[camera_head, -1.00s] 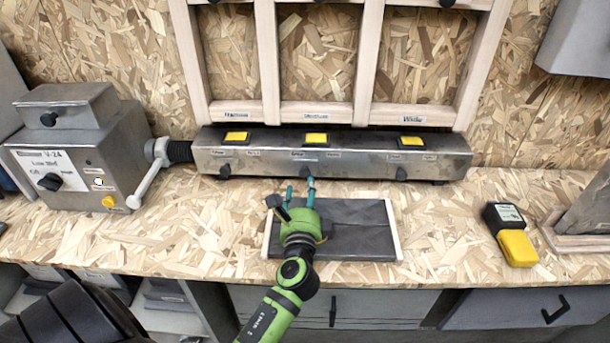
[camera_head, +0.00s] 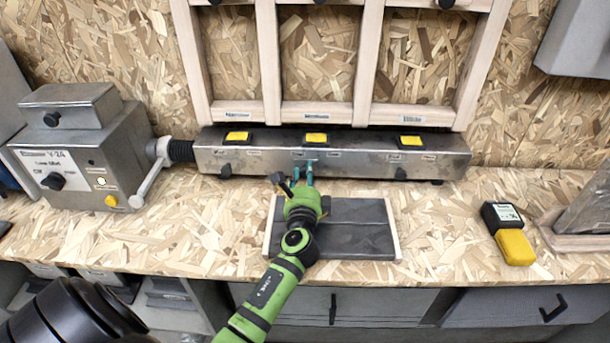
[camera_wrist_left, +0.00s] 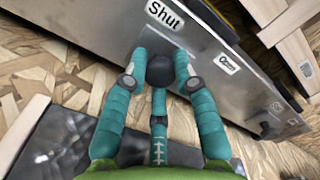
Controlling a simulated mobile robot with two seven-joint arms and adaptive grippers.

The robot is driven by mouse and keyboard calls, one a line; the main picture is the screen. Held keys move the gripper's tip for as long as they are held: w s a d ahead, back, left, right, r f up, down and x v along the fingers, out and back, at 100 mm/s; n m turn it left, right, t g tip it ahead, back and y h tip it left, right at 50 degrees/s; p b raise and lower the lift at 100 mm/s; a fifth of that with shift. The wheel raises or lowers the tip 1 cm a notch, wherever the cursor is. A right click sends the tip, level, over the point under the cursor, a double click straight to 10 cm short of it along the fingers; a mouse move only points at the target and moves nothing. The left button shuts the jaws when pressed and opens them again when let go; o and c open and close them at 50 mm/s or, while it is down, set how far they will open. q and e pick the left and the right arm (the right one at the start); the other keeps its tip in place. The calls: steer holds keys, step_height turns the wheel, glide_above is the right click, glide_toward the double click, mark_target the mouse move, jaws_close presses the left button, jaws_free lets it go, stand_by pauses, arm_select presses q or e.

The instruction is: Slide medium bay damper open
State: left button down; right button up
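The metal duct bar (camera_head: 355,160) runs along the back of the bench, with a yellow-marked slot above each bay. The middle bay's black damper knob (camera_wrist_left: 160,70) shows in the left wrist view, nearer the "Shut" label (camera_wrist_left: 164,14) than the "Open" label (camera_wrist_left: 228,63). My left gripper (camera_head: 303,173) reaches up to the bar's front face below the middle yellow mark (camera_head: 316,138). Its teal fingers (camera_wrist_left: 160,66) close in on both sides of the knob and appear to touch it. In the head view the fingers hide the knob. My right gripper is not in view.
Other black knobs sit under the bar at left (camera_head: 225,171) and right (camera_head: 401,173). A grey machine (camera_head: 75,155) with a lever stands at left. A dark panel (camera_head: 355,230) lies below my gripper. A yellow-black device (camera_head: 510,235) lies at right.

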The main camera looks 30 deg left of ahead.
mark_target(327, 166)
arm_select(q)
steer(key=shift+d, duration=0.1)
steer(key=w+d, duration=0.1)
steer(key=w+d+b, duration=0.1)
steer(key=d, duration=0.1)
steer(key=d+b, duration=0.1)
steer(key=shift+w+d, duration=0.2)
steer(key=shift+w, duration=0.2)
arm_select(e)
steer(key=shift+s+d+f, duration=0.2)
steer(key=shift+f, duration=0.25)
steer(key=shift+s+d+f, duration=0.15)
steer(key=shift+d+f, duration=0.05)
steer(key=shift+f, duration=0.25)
arm_select(q)
steer(key=c, duration=1)
jaws_free()
steer(key=shift+o, duration=0.2)
steer(key=shift+w+d, duration=0.1)
steer(key=shift+d, duration=0.05)
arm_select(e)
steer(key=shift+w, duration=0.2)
